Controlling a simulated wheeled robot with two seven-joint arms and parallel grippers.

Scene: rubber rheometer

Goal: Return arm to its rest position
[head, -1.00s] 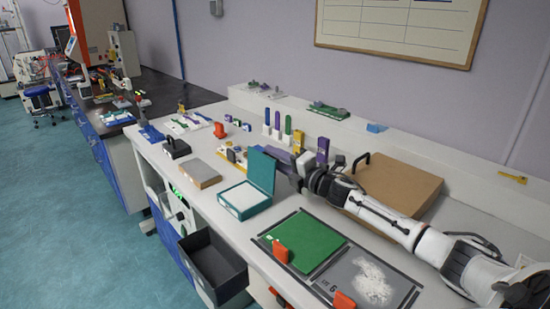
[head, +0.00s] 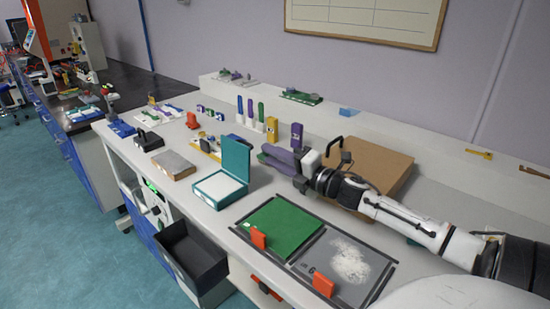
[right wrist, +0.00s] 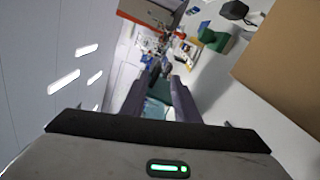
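My right arm (head: 410,226) reaches in from the right edge in the head view, stretched out over the white bench. My right gripper (head: 268,155) points left, between the teal box (head: 240,160) and the cardboard box (head: 380,160). In the right wrist view its two purple fingers (right wrist: 162,88) stand apart with a gap between them. No object shows held between them. Part of the teal box shows beyond the fingers, low in the gap. My left gripper is not in either view.
A green mat (head: 283,226) and a grey mat (head: 330,251) with white material lie in front of my right arm. Upright bottles, including a yellow one (head: 272,128), stand behind the gripper.

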